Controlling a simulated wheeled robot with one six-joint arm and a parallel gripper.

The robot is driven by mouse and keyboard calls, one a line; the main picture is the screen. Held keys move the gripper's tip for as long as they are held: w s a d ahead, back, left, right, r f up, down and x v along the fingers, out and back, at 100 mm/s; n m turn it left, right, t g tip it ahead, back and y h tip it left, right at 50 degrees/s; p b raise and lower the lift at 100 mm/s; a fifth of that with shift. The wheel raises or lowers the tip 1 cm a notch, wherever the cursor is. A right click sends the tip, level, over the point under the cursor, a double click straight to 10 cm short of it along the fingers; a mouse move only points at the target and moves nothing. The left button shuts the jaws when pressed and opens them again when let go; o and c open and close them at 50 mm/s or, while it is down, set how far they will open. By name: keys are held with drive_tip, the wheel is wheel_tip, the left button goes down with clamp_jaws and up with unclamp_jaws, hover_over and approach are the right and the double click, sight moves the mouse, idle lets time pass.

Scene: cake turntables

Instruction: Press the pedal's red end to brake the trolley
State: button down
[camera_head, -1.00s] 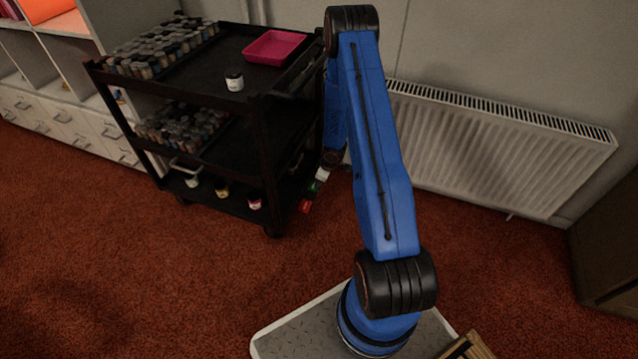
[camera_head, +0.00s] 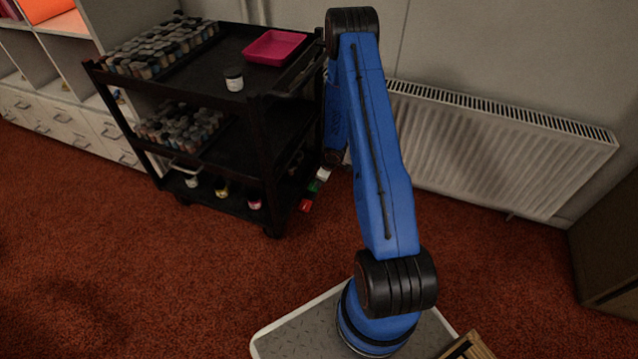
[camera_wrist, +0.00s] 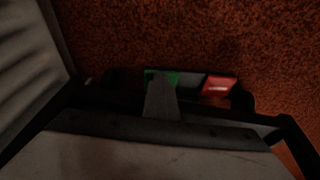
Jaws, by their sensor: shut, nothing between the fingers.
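The black trolley (camera_head: 262,160) stands beside the radiator with jars on its shelves. Its pedal sticks out low at its right side, with a green part (camera_head: 314,186) and a red end (camera_head: 305,206). In the wrist view the green part (camera_wrist: 174,77) lies near the middle and the red end (camera_wrist: 219,85) to its right. My gripper (camera_wrist: 161,80) is shut and empty, a grey tapered shape over the green part, left of the red end. I cannot tell whether it touches the pedal.
The white radiator (camera_head: 490,150) stands on the wall right of the trolley. A pink tray (camera_head: 273,47) and a white-labelled jar (camera_head: 234,80) sit on the top shelf. White drawers (camera_head: 65,118) stand at the left. The red carpet (camera_head: 150,260) in front is clear.

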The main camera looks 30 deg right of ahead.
drive_tip(key=shift+w+d+f, duration=0.3)
drive_tip(key=shift+d+f, duration=0.1)
drive_tip(key=shift+f, duration=0.15)
drive_tip(key=shift+r, duration=0.15)
drive_tip(key=shift+r, duration=0.65)
drive_tip(key=shift+r, duration=0.1)
